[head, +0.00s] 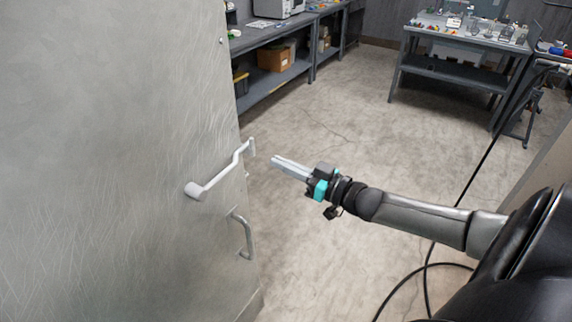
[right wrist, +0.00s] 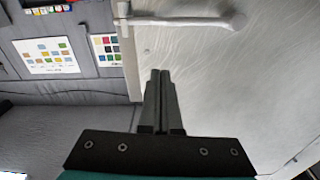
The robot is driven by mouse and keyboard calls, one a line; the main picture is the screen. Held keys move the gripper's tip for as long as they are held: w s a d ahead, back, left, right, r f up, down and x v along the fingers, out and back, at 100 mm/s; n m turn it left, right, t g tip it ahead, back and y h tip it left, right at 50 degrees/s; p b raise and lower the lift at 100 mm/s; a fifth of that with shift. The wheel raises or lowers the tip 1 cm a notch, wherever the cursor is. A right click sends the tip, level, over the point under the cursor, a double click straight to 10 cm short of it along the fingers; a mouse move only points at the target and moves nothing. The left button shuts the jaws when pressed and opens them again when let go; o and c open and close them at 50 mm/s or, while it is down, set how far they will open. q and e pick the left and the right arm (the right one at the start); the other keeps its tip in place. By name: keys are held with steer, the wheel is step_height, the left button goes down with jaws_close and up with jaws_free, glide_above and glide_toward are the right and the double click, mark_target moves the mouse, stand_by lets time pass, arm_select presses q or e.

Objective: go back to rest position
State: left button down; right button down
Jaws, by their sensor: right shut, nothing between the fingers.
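My right gripper (head: 274,162) reaches in from the right in the head view, with its fingers together and nothing between them. It points at the edge of a large grey metal door (head: 120,120) and is apart from it. A pale lever handle (head: 222,172) on the door is just left of the fingertips, with a gap between. In the right wrist view the shut fingers (right wrist: 160,75) point toward the door (right wrist: 220,85), below the lever handle (right wrist: 185,20). My left gripper is not in view.
A lower curved pull handle (head: 244,236) is on the door. Behind are a shelf bench (head: 270,38) with boxes and a table (head: 455,72) with small items. A black cable (head: 425,270) hangs and loops on the right. The middle floor (head: 340,110) is clear.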

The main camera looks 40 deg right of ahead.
steer(key=shift+s+d, duration=0.2)
steer(key=shift+s, duration=0.2)
stand_by(0.3)
steer(key=s+d+f+m+g+h+b, duration=0.1)
steer(key=s+f+g+h+b, duration=0.2)
steer(key=f, duration=1)
steer(key=s+d+f+m+g+h+b, duration=0.1)
steer(key=s+f+h+b, duration=0.3)
steer(key=f, duration=0.9)
steer(key=s+d+f+g+b, duration=0.1)
steer(key=s+f+g+b, duration=0.3)
steer(key=f, duration=0.9)
steer(key=s+a+f+g+b, duration=0.2)
steer(key=s+a+f, duration=0.3)
steer(key=s+f, duration=0.3)
steer(key=s+a+f+n+g+b, duration=0.1)
steer(key=s+a+f+g+b, duration=0.1)
steer(key=s+a+f, duration=0.4)
steer(key=s+a+f+g+b, duration=0.2)
steer(key=s+a+f+g, duration=0.2)
steer(key=s+f, duration=0.7)
steer(key=s+a, duration=0.1)
steer(key=s, duration=0.4)
steer(key=shift+a+f, duration=0.2)
steer(key=shift+a, duration=0.1)
steer(key=shift+s, duration=0.1)
